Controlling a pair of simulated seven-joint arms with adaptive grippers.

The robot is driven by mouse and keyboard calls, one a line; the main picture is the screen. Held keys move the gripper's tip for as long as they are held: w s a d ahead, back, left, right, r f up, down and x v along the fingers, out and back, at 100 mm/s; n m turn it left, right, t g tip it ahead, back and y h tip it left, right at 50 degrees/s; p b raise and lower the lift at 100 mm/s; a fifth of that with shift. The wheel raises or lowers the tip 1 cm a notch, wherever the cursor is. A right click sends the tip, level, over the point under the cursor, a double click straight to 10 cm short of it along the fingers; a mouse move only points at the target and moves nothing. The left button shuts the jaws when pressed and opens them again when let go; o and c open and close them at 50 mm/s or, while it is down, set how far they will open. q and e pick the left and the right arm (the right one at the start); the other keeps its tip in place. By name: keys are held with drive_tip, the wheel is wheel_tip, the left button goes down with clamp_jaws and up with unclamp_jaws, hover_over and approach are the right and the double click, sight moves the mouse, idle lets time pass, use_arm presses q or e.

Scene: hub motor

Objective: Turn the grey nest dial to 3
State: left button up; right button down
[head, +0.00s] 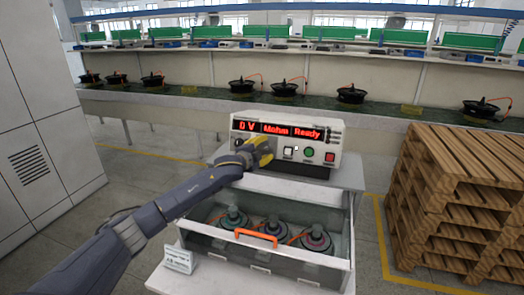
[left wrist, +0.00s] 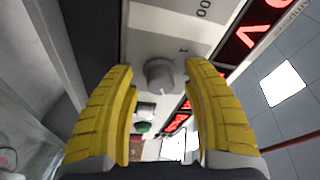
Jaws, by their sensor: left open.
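The tester (head: 290,170) is a white box with a red display reading "0 V", "Mohm" and "Ready". The grey dial (left wrist: 160,74) on its face shows in the left wrist view, between the yellow fingertips, with a small mark beside it at upper right that may be a 1. I cannot tell its exact setting. My left gripper (head: 264,151) is open at the left part of the tester's face and hides the dial in the head view. In the left wrist view its fingers (left wrist: 160,85) stand on either side of the dial, with gaps. My right gripper is not in view.
A white button (head: 288,151), green button (head: 309,152) and red button (head: 329,157) sit right of my gripper. Below is a clear-walled bin (head: 310,270) with an orange handle (head: 256,238) and three hub motors (head: 270,230). Wooden pallets (head: 455,205) stand at right.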

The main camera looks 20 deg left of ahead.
use_arm(q)
drive_tip(key=v, duration=1.2)
idle(0.4)
